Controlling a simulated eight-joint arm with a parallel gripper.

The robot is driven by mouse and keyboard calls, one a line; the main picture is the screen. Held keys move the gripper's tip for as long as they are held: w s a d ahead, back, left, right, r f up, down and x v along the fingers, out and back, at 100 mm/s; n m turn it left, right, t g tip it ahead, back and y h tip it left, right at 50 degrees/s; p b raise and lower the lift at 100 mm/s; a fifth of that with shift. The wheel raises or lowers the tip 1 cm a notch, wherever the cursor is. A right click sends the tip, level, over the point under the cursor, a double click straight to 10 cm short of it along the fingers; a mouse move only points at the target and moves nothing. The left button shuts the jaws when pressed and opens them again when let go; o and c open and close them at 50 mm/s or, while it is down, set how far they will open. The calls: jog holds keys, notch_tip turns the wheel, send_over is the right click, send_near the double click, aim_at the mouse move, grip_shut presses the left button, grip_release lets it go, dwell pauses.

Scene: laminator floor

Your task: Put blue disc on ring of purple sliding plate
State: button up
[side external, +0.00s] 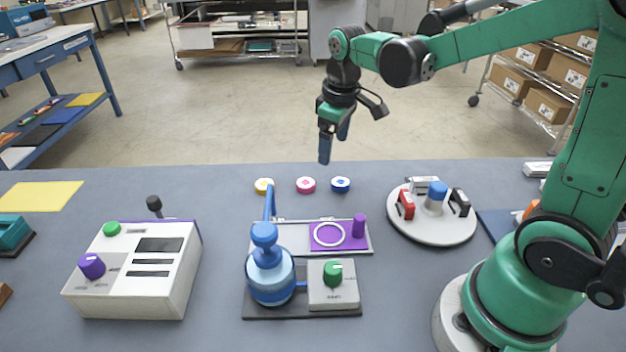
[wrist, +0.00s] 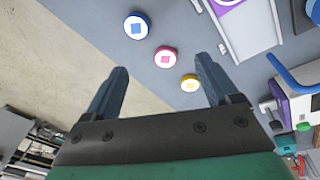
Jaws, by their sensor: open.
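The blue disc (side external: 340,184) lies flat on the table at the right end of a row of three discs; it also shows in the wrist view (wrist: 137,26). The purple sliding plate (side external: 347,245) with a white ring (side external: 329,234) and a purple knob (side external: 359,225) sits at the right part of a pale track. Part of this plate shows at the top of the wrist view (wrist: 226,4). My gripper (side external: 333,150) is open and empty, pointing down, above and behind the discs near the table's far edge.
A pink disc (side external: 306,185) and a yellow disc (side external: 264,186) lie left of the blue one. A blue lever device (side external: 268,270) stands in front of the track. A white control box (side external: 140,270) is at left. A round tray (side external: 432,231) with clips is at right.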

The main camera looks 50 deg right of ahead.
jog(key=s+a+r+m+t, duration=0.2)
jog(key=s+a+t, duration=0.2)
jog(key=s+a, duration=0.2)
jog(key=shift+r+m+t+y, duration=0.25)
jog(key=shift+m+t+y, duration=0.05)
jog(key=shift+t, duration=0.1)
jog(key=shift+s+a+f, duration=0.1)
jog(key=shift+s+a, duration=0.1)
jog(key=shift+s, duration=0.1)
jog(key=shift+c, duration=0.3)
jog(key=shift+s+a+t, duration=0.1)
jog(key=shift+t, duration=0.3)
jog(key=shift+c, duration=1.3)
